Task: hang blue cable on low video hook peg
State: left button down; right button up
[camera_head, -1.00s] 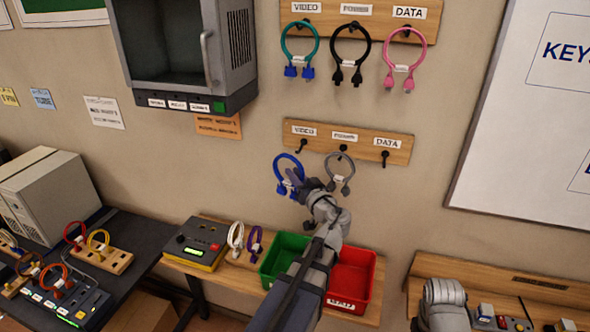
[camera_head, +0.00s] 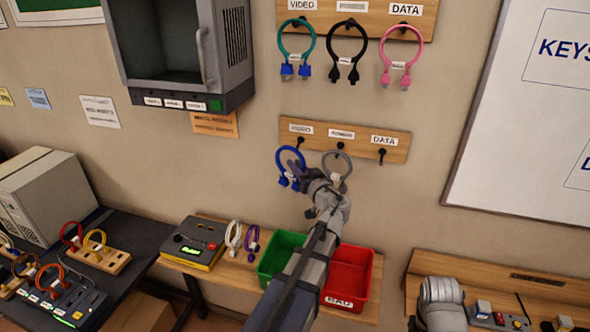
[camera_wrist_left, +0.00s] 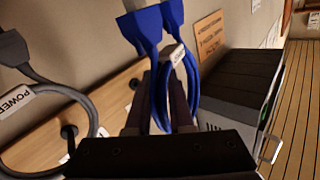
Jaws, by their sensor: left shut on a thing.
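My left gripper (camera_head: 294,177) is shut on the blue cable (camera_head: 280,157), a loop with blue plugs at its lower end. The loop is just below and left of the low VIDEO peg (camera_head: 300,142) on the lower wooden board (camera_head: 362,144). Its top comes close to the peg; I cannot tell whether they touch. In the left wrist view the gripper's dark fingers (camera_wrist_left: 160,98) are on the blue cable (camera_wrist_left: 192,85), with its plugs toward the top of the picture. My right gripper is not in view.
A grey cable (camera_head: 348,160) hangs on the POWER peg beside the blue one. The low DATA peg (camera_head: 382,155) is bare. Teal, black and pink cables hang on the upper board (camera_head: 370,20). A wall cabinet (camera_head: 180,50) is at upper left. Green (camera_head: 270,262) and red (camera_head: 350,275) bins stand below.

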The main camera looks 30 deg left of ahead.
pick_arm(q)
jog(key=w+a+f+b, duration=0.1)
jog(key=w+f+b, duration=0.1)
jog(key=w, duration=0.4)
jog(key=shift+a+f, duration=0.2)
jog(key=shift+a, duration=0.05)
dwell(0.5)
dwell(0.5)
jog(key=c, duration=0.7)
grip_release()
jog(key=shift+v, duration=4)
